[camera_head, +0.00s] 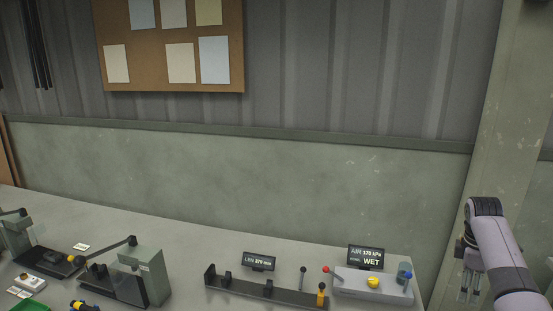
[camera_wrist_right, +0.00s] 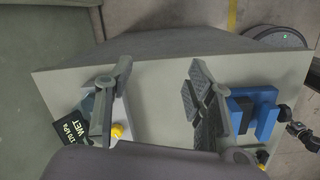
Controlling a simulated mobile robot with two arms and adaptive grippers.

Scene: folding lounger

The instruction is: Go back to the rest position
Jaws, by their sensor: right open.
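My right arm comes in at the right edge of the head view. Its gripper (camera_head: 469,285) points down, just right of the grey unit with the yellow knob. In the right wrist view the two fingers of this gripper (camera_wrist_right: 160,68) stand wide apart. Only the bare bench top (camera_wrist_right: 160,115) shows between them, and the gripper holds nothing. My left gripper is in neither view.
The bench (camera_head: 210,225) carries a grey unit (camera_head: 350,284) with a "WET" display (camera_head: 366,258), a length gauge (camera_head: 262,289) and lever presses (camera_head: 140,270) at left. A blue fixture (camera_wrist_right: 266,118) shows beside the right finger in the wrist view. A wall stands behind the bench.

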